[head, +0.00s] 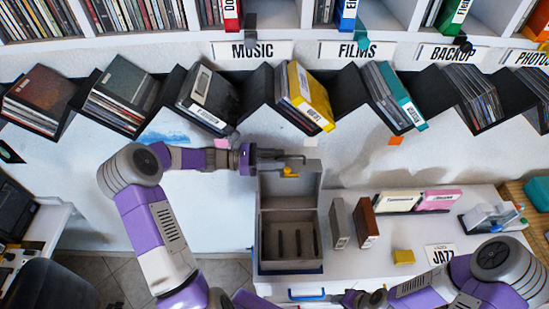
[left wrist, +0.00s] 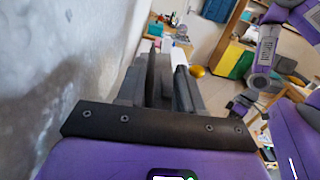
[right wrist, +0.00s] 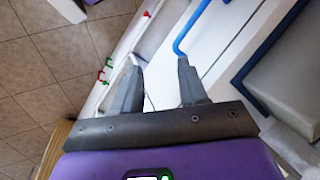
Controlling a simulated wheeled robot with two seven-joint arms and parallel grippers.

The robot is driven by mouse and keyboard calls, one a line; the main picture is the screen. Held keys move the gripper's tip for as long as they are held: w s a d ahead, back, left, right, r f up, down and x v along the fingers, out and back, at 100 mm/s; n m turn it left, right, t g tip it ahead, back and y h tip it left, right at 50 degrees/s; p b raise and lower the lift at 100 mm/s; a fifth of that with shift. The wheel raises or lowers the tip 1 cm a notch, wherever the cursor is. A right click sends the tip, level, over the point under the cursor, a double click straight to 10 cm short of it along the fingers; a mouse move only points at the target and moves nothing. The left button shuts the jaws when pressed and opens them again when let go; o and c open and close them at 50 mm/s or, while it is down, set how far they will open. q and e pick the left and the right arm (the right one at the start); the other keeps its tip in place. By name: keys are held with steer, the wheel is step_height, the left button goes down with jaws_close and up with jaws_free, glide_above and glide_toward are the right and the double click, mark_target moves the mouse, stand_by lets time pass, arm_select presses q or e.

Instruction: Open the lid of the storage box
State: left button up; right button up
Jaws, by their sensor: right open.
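The grey storage box (head: 262,245) stands on the white counter, with its lid (head: 291,190) tilted up at the back. Its inside shows dark upright dividers. A yellow latch (head: 290,173) sits at the lid's upper edge. My left gripper (head: 298,158) is at that edge, pointing right. In the left wrist view its fingers (left wrist: 165,85) have dark and white surfaces between or just behind them; contact is unclear. My right gripper (right wrist: 157,75) is open and empty, low at the counter's front. A blue handle (right wrist: 182,45) lies just beyond its fingers.
A grey case (head: 339,222) and a brown case (head: 363,222) stand right of the box. A yellow block (head: 403,257) and a JAZZ card (head: 440,254) lie farther right. A zigzag disc rack (head: 258,95) runs along the wall behind. Counter space between brown case and yellow block is clear.

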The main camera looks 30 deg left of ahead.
arm_select(q)
steer(key=shift+a, duration=0.15)
steer(key=v, duration=0.7)
steer(key=shift+s+a+b, duration=0.15)
steer(key=shift+a+b, duration=0.05)
steer(key=shift+b, duration=0.1)
